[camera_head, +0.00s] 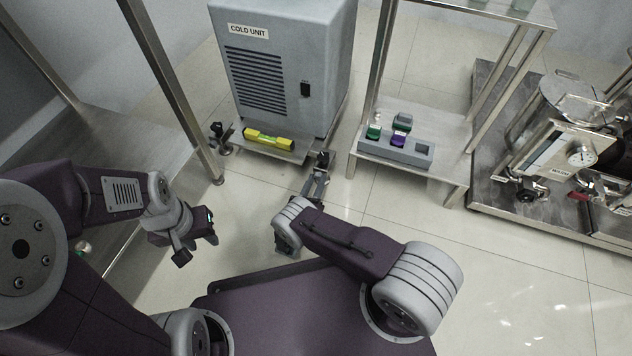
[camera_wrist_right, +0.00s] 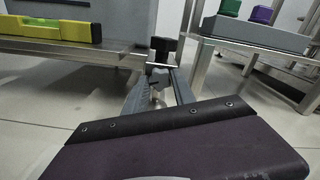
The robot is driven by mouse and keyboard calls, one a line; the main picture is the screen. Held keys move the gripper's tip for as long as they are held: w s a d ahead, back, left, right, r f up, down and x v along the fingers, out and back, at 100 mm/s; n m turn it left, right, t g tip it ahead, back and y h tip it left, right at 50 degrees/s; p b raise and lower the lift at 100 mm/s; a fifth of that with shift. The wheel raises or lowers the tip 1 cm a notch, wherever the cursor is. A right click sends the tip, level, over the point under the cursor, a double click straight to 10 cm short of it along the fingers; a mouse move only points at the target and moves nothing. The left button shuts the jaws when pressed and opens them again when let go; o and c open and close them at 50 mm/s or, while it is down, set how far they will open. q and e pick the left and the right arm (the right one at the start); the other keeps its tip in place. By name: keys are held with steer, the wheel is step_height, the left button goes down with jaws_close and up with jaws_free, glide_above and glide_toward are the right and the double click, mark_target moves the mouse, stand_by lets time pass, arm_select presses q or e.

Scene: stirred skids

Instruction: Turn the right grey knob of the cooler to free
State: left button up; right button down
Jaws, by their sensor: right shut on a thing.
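The cooler (camera_head: 285,65) is a grey cabinet marked COLD UNIT, standing on a low metal base in the head view. Its right knob (camera_head: 323,158) is at the base's front right corner and looks mostly dark. In the right wrist view the knob (camera_wrist_right: 163,46) shows a black block above a grey part. My right gripper (camera_head: 318,176) reaches it from the front. Its fingers (camera_wrist_right: 160,84) are shut on the knob's lower grey part, which they partly hide. My left gripper (camera_head: 196,248) is apart from everything over the floor at left, its fingertips spread.
A yellow spirit level (camera_head: 268,139) lies on the base's front ledge. Another dark fitting (camera_head: 217,131) is at the base's left corner. A metal stand (camera_head: 452,140) at right carries a grey block (camera_head: 396,148) with coloured pieces. A steel frame leg (camera_head: 190,125) stands at left.

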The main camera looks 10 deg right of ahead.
stand_by(0.4)
steer(key=c, duration=1)
jaws_free()
steer(key=shift+c, duration=0.2)
steer(key=shift+s, duration=0.1)
